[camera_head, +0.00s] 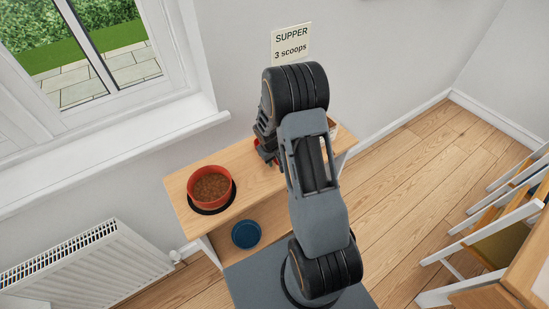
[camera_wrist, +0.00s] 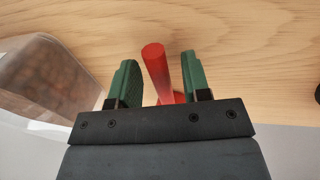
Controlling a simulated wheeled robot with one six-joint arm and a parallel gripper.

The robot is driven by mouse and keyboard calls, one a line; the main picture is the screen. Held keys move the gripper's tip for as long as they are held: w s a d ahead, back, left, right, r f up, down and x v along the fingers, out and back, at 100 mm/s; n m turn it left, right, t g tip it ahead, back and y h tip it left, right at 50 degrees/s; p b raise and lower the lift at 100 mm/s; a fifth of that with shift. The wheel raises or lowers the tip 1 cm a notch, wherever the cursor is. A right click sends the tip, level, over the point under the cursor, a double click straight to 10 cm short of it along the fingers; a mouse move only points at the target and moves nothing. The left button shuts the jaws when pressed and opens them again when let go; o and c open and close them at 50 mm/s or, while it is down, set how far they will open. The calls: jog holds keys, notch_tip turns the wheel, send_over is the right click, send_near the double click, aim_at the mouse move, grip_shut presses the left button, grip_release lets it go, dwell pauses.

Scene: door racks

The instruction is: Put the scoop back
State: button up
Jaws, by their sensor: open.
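The red scoop shows in the wrist view as a round red handle (camera_wrist: 156,68) pointing up from a wider red part that is mostly hidden by my gripper. My gripper (camera_wrist: 159,62) is open, with one green finger on each side of the handle. A clear container (camera_wrist: 45,75) with brown kibble stands left of my gripper in the wrist view.
A red bowl (camera_head: 191,188) full of kibble sits on a dark round mat on the bench (camera_head: 254,183). A blue bowl (camera_head: 246,234) is lower down, under the bench top's front edge. A wall note (camera_head: 291,43) reads "SUPPER 3 scoops". Chairs stand at the right.

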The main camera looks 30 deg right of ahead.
jog(key=s+a+r+b, duration=0.1)
jog(key=s+a+r, duration=0.1)
jog(key=r, duration=0.7)
jog(key=s+a+r+b, duration=0.1)
jog(key=s+a+r, duration=0.15)
jog(key=r, duration=0.65)
jog(key=s+a+r+t+y, duration=0.1)
jog(key=s+a+r, duration=0.2)
jog(key=s, duration=0.3)
jog(key=s+a+r+m+t+y, duration=0.1)
jog(key=s+a+r+t, duration=0.1)
jog(key=s, duration=0.5)
notch_tip(320, 180, up, 3)
jog(key=shift+s+a+f+t, duration=0.15)
jog(key=shift+a+t, duration=0.15)
jog(key=shift+a, duration=0.45)
